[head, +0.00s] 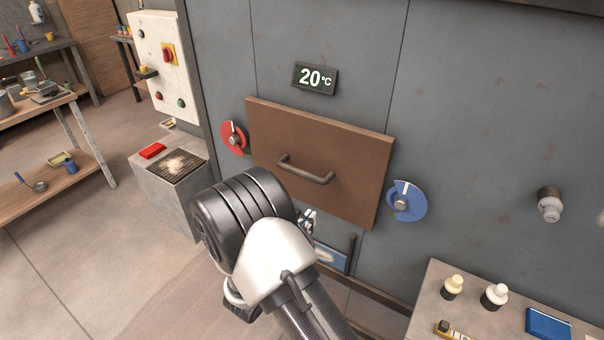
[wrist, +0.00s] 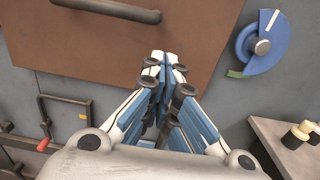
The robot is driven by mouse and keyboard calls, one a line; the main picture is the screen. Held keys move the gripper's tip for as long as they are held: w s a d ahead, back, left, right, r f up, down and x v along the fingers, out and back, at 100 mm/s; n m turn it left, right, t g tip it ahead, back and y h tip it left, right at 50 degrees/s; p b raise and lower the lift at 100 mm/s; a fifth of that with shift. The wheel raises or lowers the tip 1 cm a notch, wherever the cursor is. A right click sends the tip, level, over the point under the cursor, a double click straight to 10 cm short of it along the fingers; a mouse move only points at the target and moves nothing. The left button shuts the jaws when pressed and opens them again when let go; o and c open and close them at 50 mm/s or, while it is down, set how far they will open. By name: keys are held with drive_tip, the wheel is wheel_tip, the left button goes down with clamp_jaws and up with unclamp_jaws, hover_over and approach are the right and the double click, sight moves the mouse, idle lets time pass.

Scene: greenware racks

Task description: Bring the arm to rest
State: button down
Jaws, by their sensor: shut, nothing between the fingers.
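My gripper (wrist: 165,65) is shut and empty in the wrist view, with its fingertips together in front of the lower part of a brown door panel (wrist: 190,20). In the head view my arm reaches up from the bottom, and my gripper (head: 308,218) is mostly hidden behind my wrist. There it shows below the brown door panel (head: 350,150) and its dark bar handle (head: 306,170). I cannot tell whether the fingertips touch the panel.
The grey wall carries a red dial (head: 233,138), a blue dial (head: 407,201), a 20 °C display (head: 315,78) and a grey knob (head: 549,206). A table (head: 425,305) with bottles stands at lower right.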

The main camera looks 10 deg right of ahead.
drive_tip(key=s+d+r+m+g+h, duration=0.2)
drive_tip(key=s+d+r+m+g, duration=1.05)
drive_tip(key=s+d+m, duration=0.3)
drive_tip(key=s+a+r+m+g+y, duration=0.1)
drive_tip(key=s+r+m+y, duration=0.1)
drive_tip(key=s+m+y, duration=0.75)
drive_tip(key=s+a+r+m+t+y, duration=0.3)
drive_tip(key=s+a, duration=0.3)
drive_tip(key=a, duration=0.2)
drive_tip(key=shift+s+a+r+t, duration=0.2)
drive_tip(key=shift+s+a+t, duration=0.1)
drive_tip(key=shift+t, duration=0.15)
drive_tip(key=shift+y, duration=0.25)
